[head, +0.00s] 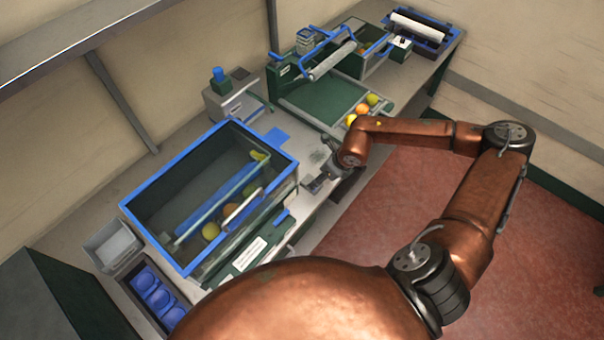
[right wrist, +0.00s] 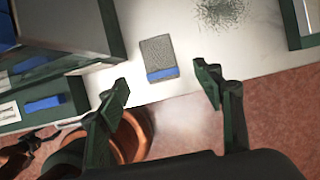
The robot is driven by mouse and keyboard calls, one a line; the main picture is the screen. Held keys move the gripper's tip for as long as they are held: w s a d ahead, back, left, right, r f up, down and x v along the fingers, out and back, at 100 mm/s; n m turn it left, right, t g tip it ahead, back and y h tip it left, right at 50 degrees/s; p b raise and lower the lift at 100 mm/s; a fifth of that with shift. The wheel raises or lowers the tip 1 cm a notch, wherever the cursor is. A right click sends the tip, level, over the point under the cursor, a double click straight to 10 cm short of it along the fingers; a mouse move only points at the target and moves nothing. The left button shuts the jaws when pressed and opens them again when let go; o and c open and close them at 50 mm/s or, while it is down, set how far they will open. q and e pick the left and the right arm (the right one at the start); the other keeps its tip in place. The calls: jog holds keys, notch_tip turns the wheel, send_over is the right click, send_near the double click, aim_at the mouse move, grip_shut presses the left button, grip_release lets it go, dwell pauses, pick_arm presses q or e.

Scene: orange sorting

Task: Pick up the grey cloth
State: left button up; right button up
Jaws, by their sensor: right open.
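A grey, textured rectangular piece with a blue band along its near edge, which looks like the grey cloth (right wrist: 159,53), lies flat on the light bench top in the right wrist view. My right gripper (right wrist: 164,88) is open and empty. Its two fingers stand apart on either side of the cloth's near end, and the cloth shows just beyond the gap. In the head view my right gripper (head: 322,180) is over the bench's front edge, beside the blue-rimmed tank. There I cannot clearly tell the cloth from the fingers.
The blue-rimmed tank (head: 283,160) with fruit inside stands left of my right gripper. A grey-green scribbled patch (right wrist: 222,12) lies on the bench beyond the cloth. A green-framed roller station (head: 300,100) with several fruits stands farther back. Red floor (head: 390,205) lies in front.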

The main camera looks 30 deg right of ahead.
jog(key=shift+d+f, duration=0.1)
jog(key=shift+f, duration=0.25)
jog(key=x, duration=0.4)
jog(key=shift+a, duration=0.25)
jog(key=shift+p+x, duration=0.3)
jog(key=shift+x, duration=0.7)
jog(key=shift+f, duration=0.45)
jog(key=c, duration=0.6)
jog(key=shift+d, duration=0.1)
jog(key=c, duration=0.5)
jog(key=shift+c, duration=0.7)
jog(key=shift+r, duration=0.2)
pick_arm(q)
jog(key=s, duration=0.2)
jog(key=s+b, duration=0.1)
jog(key=shift+s+a+f+g, duration=0.1)
jog(key=shift+s+f+g, duration=0.1)
jog(key=shift+f+g, duration=0.15)
pick_arm(e)
notch_tip(320, 180, up, 28)
jog(key=shift+f, duration=0.15)
